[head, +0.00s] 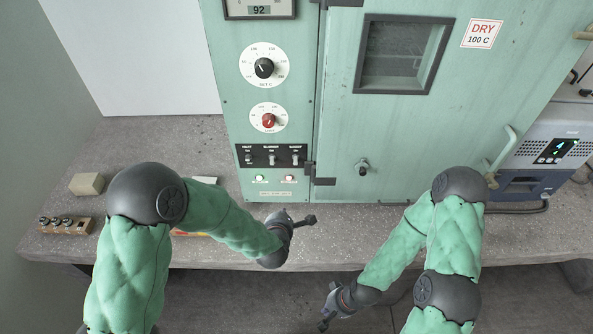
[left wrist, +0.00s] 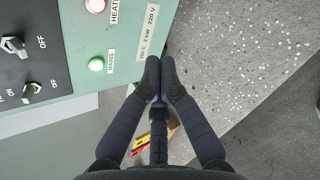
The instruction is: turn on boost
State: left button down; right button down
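The boost switch (head: 295,158) is the rightmost of three toggles on the black switch panel (head: 283,150) low on the green oven's left side. Its lever position is too small to tell.
A red knob (head: 268,120) and black knob (head: 264,68) sit above the switches. A green lamp (head: 259,178) and a reddish lamp (head: 289,178) are below them. The oven door (head: 440,130) is shut. A small box with several knobs (head: 66,225) is on the bench's left.

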aim_at(296, 161)
pick_arm(q)
jog(key=w+d+r+n+t, duration=0.1)
jog(key=d+r+n+t, duration=0.2)
jog(key=r+n, duration=0.6)
notch_tip(296, 161, up, 2)
jog(key=shift+d+r+n+y, duration=0.2)
jog(key=shift+d+n+y, duration=0.15)
jog(key=shift+d, duration=0.3)
jog(key=shift+w, duration=0.15)
jog(key=b+x, duration=0.1)
jog(key=x, duration=0.9)
jog(key=shift+r, duration=0.25)
jog(key=g+p, duration=0.1)
jog(key=r+g+p, duration=0.1)
jog(key=p, duration=0.1)
jog(key=shift+s+r, duration=0.25)
